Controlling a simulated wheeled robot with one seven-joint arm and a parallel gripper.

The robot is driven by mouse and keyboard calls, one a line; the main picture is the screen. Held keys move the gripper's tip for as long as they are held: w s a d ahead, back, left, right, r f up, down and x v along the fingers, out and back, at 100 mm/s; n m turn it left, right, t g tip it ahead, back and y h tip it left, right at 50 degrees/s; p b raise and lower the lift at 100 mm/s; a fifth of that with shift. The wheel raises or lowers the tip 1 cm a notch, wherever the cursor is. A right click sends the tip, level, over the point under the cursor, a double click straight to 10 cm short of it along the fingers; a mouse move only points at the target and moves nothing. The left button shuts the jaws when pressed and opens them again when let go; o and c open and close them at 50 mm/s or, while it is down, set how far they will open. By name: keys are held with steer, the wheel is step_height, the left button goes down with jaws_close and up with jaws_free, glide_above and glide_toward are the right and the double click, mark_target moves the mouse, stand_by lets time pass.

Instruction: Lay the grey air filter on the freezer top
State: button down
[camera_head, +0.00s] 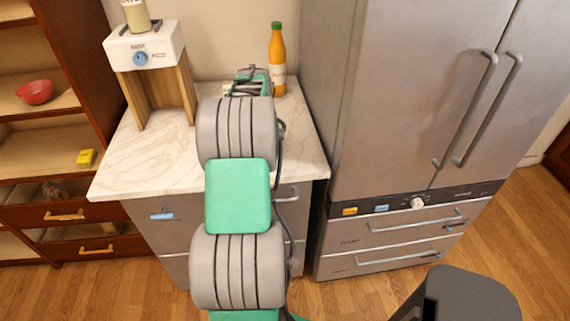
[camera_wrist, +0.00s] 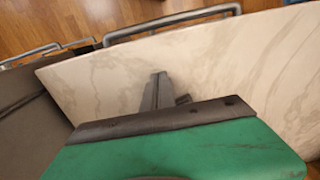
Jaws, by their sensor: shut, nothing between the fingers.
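My gripper (camera_wrist: 158,78) is shut and empty above a pale marble top (camera_wrist: 245,62) in the wrist view. In the head view my arm reaches over this marble top (camera_head: 135,165), and my gripper (camera_head: 250,72) is at its back, partly hidden by my arm links. I cannot make out the grey air filter in either view. A tall grey fridge-freezer (camera_head: 400,85) with two doors and lower drawers stands to the right; its upper top is out of frame. I cannot tell which surface is the freezer top.
An orange bottle with a green cap (camera_head: 278,62) stands beside my gripper. A white appliance on wooden legs (camera_head: 145,48) stands at the marble top's left. A wooden shelf (camera_head: 35,105) holds a red bowl (camera_head: 35,92) and a yellow item (camera_head: 87,158). The marble's front left is clear.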

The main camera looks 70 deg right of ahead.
steer(key=shift+w, duration=0.25)
steer(key=shift+s, duration=0.1)
steer(key=s+a, duration=0.1)
steer(key=a+b, duration=0.1)
steer(key=shift+s+a, duration=0.35)
steer(key=shift+a, duration=0.05)
step_height(320, 180, up, 10)
steer(key=b, duration=0.1)
steer(key=shift+a, duration=0.25)
